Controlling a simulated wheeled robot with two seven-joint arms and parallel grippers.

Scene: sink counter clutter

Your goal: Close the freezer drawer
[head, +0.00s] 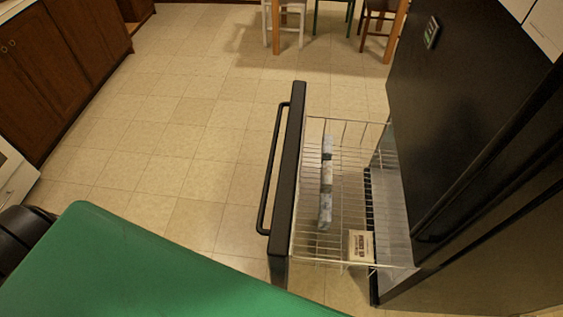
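The freezer drawer (289,170) is pulled open from the bottom of the black refrigerator (460,110). Its black front panel stands to the left of the fridge, with a long bar handle (272,170) on its left face. Behind the panel is a white wire basket (345,150) holding a long pale wrapped package (326,185) and a small whitish box (360,246). Neither of my grippers shows in the head view. A dark rounded part at the lower left edge may be mine, and no fingers are visible there.
A green surface (150,270) fills the lower left foreground and meets the drawer's near end in the picture. Open tiled floor (180,130) lies left of the drawer. Brown cabinets (50,75) stand at the left. Chairs and table legs (285,25) are at the back.

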